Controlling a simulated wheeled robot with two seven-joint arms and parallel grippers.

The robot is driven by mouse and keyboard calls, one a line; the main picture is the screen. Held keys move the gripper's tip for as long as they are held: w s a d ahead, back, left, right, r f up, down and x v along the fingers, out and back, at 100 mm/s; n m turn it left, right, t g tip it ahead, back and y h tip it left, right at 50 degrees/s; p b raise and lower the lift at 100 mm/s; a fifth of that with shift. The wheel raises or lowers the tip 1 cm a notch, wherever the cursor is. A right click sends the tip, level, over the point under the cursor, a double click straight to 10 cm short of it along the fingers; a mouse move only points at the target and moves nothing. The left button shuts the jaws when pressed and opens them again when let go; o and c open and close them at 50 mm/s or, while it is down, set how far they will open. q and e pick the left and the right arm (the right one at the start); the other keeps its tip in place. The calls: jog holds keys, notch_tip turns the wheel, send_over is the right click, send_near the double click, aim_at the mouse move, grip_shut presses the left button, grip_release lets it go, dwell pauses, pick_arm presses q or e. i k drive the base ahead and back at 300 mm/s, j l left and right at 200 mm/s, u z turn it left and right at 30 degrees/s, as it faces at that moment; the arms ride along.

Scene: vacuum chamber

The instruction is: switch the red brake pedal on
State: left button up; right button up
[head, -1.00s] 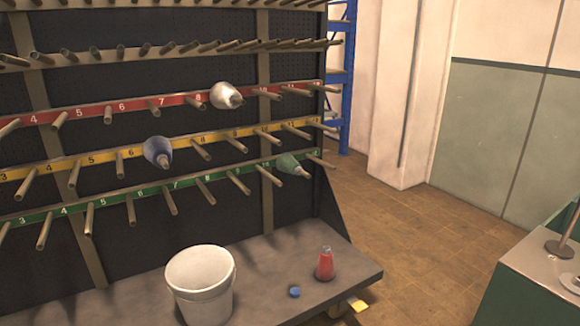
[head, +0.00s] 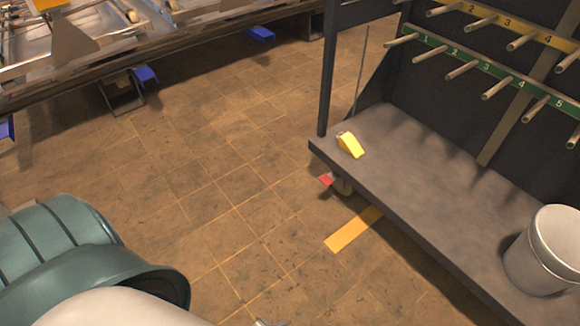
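The red brake pedal (head: 326,180) is a small red tab low at the cart's near left corner, beside a caster wheel (head: 343,187) under the platform edge. It is small, and I cannot tell whether it is pressed down or up. Neither of my grippers shows clearly. A small metallic bit at the bottom edge is too cut off to identify.
The dark cart platform (head: 400,165) carries a yellow wedge (head: 351,145) and a white bucket (head: 548,250). A yellow strip (head: 352,230) lies on the floor. A teal ribbed container (head: 60,240) is at lower left. Tiled floor between is clear.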

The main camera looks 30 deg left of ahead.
aim_at(327, 179)
jog(key=u, duration=0.75)
jog(key=j, duration=0.15)
